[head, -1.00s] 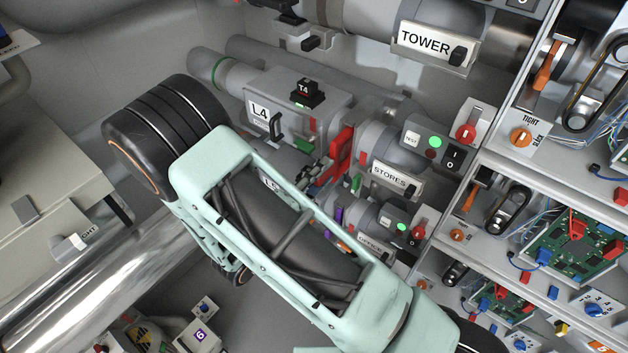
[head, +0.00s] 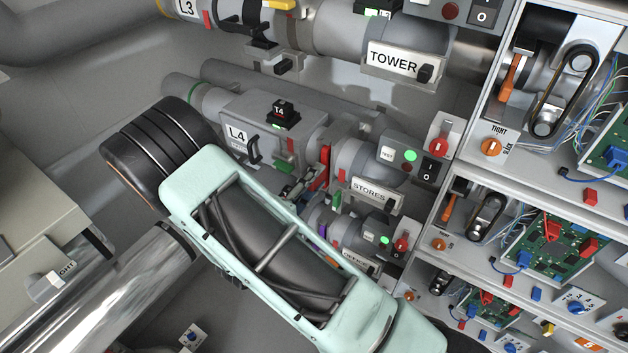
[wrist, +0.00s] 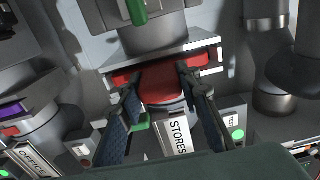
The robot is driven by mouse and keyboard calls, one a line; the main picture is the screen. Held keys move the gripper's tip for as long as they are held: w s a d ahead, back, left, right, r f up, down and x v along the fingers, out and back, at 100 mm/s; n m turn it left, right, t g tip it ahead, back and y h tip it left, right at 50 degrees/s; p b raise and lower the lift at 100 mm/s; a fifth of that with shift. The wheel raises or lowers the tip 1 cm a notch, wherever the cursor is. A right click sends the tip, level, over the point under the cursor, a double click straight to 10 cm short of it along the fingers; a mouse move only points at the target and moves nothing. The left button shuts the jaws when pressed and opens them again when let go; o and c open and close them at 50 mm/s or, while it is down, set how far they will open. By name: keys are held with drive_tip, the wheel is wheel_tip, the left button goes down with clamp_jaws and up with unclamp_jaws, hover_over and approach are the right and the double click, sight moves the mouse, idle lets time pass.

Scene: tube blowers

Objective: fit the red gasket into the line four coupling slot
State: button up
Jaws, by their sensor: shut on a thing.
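The red gasket (head: 325,166) stands in the gap of the line four coupling, between the L4 housing (head: 262,132) and the STORES pipe end. In the wrist view the gasket (wrist: 162,84) lies between my two dark fingers. My gripper (wrist: 160,82) is shut on it. Red shows on both sides of the fingers, along the grey coupling slot (wrist: 209,45). In the head view my gripper (head: 296,188) is small and partly hidden by my arm. I cannot tell how deep the gasket sits.
The STORES plate (head: 375,193) and a switch box (head: 410,157) are close to the coupling. The TOWER pipe line (head: 402,62) runs above. The OFFICE plate (wrist: 32,158) is at lower left in the wrist view. Shelves with circuit boards (head: 560,235) stand at right.

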drive_tip(key=shift+w+d, duration=0.1)
drive_tip(key=shift+w, duration=0.05)
drive_tip(key=o, duration=1.3)
drive_tip(key=v, duration=1.2)
drive_tip(key=shift+r, duration=0.1)
